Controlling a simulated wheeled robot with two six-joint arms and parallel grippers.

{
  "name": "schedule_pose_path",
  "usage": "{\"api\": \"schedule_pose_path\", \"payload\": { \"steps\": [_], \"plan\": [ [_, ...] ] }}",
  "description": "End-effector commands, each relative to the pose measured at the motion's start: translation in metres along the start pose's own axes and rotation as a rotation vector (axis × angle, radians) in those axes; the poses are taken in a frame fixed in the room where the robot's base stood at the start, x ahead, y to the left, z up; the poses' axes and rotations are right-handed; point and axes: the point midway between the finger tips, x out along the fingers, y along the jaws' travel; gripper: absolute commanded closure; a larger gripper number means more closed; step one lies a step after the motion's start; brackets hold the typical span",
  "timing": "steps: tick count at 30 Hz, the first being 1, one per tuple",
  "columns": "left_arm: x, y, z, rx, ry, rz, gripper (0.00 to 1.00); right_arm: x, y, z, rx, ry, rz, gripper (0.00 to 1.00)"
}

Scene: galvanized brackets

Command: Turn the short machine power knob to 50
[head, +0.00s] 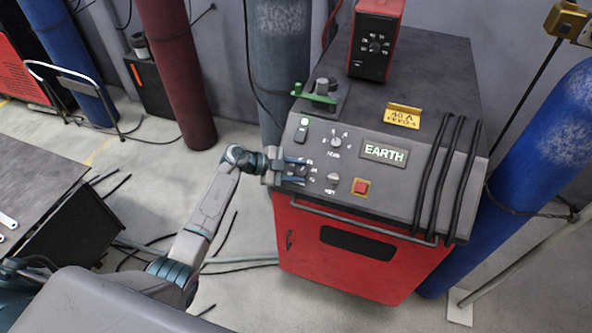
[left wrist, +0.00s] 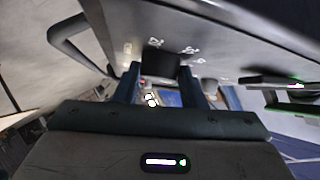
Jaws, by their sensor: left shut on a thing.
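The short machine (head: 350,225) is a red cabinet with a sloped grey control panel on top. My left gripper (head: 300,170) reaches the panel's left part and is shut on a knob there. In the left wrist view the dark knob (left wrist: 160,62) sits between the two blue fingers of my left gripper (left wrist: 160,80). The fingers hide most of this knob in the head view, so its pointer and exact setting cannot be read. Scale marks show on the panel around it. My right gripper is not in view.
Other panel parts are an upper knob (head: 336,142), a lower knob (head: 332,184), a red button (head: 361,187) and an EARTH label (head: 384,153). A rail (head: 350,226) runs along the front edge. Black cables (head: 440,180) hang over the right side. A blue cylinder (head: 525,180) stands right.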

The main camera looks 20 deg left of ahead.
Motion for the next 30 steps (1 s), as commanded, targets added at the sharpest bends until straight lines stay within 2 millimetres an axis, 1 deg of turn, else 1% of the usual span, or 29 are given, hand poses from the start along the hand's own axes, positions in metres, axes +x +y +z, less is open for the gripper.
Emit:
{"api": "schedule_pose_path", "payload": {
  "steps": [3, 4, 6, 7, 15, 17, 19, 23, 27, 30],
  "plan": [
    [0.000, 0.001, 0.000, -0.002, 0.002, 0.001, 0.86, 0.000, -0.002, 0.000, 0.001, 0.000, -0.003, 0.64],
    [0.000, 0.001, 0.000, -0.003, 0.002, 0.001, 0.57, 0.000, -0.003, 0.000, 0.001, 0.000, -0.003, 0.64],
    [0.000, 0.001, 0.000, -0.002, 0.001, 0.001, 0.44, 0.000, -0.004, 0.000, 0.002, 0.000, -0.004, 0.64],
    [0.000, 0.001, 0.000, -0.002, 0.001, 0.000, 0.42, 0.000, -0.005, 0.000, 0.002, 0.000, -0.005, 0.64],
    [-0.001, 0.001, 0.000, -0.001, 0.000, 0.000, 0.42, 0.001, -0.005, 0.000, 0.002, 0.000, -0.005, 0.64],
    [-0.003, 0.001, 0.001, -0.001, -0.001, 0.000, 0.42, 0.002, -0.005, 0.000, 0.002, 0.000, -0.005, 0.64],
    [-0.010, 0.002, 0.003, 0.000, -0.003, 0.000, 0.42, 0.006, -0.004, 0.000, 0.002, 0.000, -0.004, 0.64],
    [-0.033, 0.003, 0.004, 0.003, -0.004, 0.000, 0.42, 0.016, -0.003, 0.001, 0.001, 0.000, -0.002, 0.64],
    [-0.062, 0.003, 0.005, 0.003, -0.004, 0.001, 0.42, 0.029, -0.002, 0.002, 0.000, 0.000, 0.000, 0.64],
    [-0.080, 0.003, 0.004, 0.002, -0.003, 0.001, 0.42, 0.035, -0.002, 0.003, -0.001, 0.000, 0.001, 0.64]
  ]
}}
